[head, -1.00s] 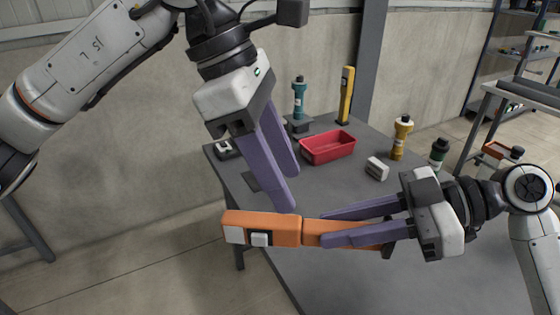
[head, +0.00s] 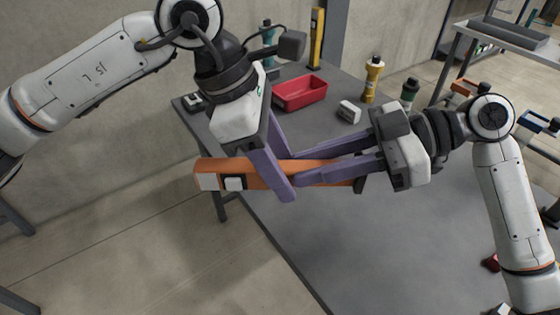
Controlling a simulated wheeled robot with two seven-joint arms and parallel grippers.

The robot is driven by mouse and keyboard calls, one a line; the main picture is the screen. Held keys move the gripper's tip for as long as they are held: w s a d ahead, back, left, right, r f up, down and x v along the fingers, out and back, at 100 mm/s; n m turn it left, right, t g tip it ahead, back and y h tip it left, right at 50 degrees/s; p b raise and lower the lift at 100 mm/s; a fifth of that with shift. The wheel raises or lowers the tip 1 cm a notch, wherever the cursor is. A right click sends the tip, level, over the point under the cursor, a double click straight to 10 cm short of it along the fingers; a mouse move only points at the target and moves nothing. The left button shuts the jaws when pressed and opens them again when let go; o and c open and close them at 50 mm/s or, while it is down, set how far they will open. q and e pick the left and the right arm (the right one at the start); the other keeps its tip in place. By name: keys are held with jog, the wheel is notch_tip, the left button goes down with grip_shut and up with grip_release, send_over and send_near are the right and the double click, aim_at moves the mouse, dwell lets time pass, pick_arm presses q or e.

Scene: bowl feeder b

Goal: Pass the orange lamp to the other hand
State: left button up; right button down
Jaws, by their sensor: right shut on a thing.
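The orange lamp (head: 253,179) is a long orange bar with white and dark patches near its left end. It is held roughly level above the table's left edge. My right gripper (head: 297,170) comes from the right and is shut on the lamp's right part. My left gripper (head: 288,178) comes down from above and straddles the lamp near its middle, one finger in front and one behind. Its fingers look apart; contact with the lamp cannot be told. The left fingertips are close beside the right fingertips. The rear left finger is partly hidden.
On the grey table (head: 300,240) stand a red bin (head: 302,95), a small white block (head: 349,111), a yellow bottle (head: 373,80), a green bottle (head: 409,93), a teal bottle (head: 267,45) and a yellow upright bar (head: 316,38). The table's front part is largely clear.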

pick_arm(q)
jog(key=c, duration=1.1)
grip_shut()
pick_arm(e)
jog(key=c, duration=1.4)
grip_release()
jog(key=shift+d, duration=0.1)
jog(key=v, duration=1.2)
jog(key=shift+s+r, duration=0.1)
